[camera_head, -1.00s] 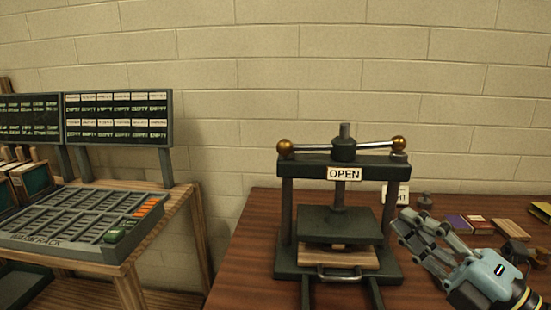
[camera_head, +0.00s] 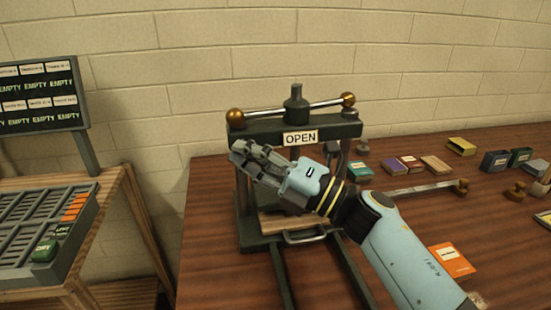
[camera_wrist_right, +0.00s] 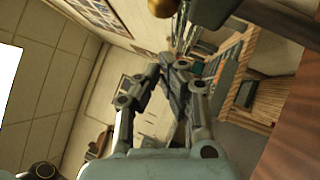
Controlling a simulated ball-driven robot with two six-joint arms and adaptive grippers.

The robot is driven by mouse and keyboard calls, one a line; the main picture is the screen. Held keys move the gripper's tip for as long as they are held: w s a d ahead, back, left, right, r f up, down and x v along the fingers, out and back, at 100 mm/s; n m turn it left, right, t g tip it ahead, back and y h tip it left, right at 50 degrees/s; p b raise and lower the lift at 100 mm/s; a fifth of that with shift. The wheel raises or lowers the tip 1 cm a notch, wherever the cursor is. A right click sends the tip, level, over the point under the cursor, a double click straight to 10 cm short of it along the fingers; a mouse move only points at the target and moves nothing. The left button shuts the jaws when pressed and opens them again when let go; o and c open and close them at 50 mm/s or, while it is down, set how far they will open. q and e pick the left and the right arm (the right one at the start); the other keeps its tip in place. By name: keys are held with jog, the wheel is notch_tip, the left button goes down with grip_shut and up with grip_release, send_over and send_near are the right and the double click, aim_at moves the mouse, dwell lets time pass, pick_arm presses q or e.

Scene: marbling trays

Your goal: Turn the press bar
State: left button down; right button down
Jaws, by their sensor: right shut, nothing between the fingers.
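The press bar (camera_head: 321,104) is a silver rod with a brass ball at each end, running through the dark hub on top of the press (camera_head: 350,131). An OPEN sign is on the press's crossbeam. My right gripper (camera_head: 237,152) is shut and empty, in front of the press's left post and below the left brass ball (camera_head: 235,117). It looks apart from the bar. In the right wrist view my right gripper's fingertips (camera_wrist_right: 172,62) are together, and a brass ball (camera_wrist_right: 163,6) shows at the top edge. My arm hides much of the press's middle. My left gripper is not in view.
A slotted rack (camera_head: 48,222) with orange and green pieces stands at left, below a dark board (camera_head: 42,96) reading EMPTY. Small boxes and blocks (camera_head: 436,165) lie on the table at right, with an orange card (camera_head: 452,261) near my arm.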

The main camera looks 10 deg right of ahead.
jog(key=w, duration=0.1)
jog(key=w+r, duration=0.1)
jog(key=w, duration=0.1)
jog(key=shift+w+r+p, duration=0.15)
jog(key=shift+r+p, duration=0.05)
jog(key=shift+p, duration=0.1)
jog(key=shift+w+a+b, duration=0.5)
jog(key=shift+w+b, duration=0.05)
jog(key=shift+w, duration=0.3)
jog(key=shift+d, duration=0.1)
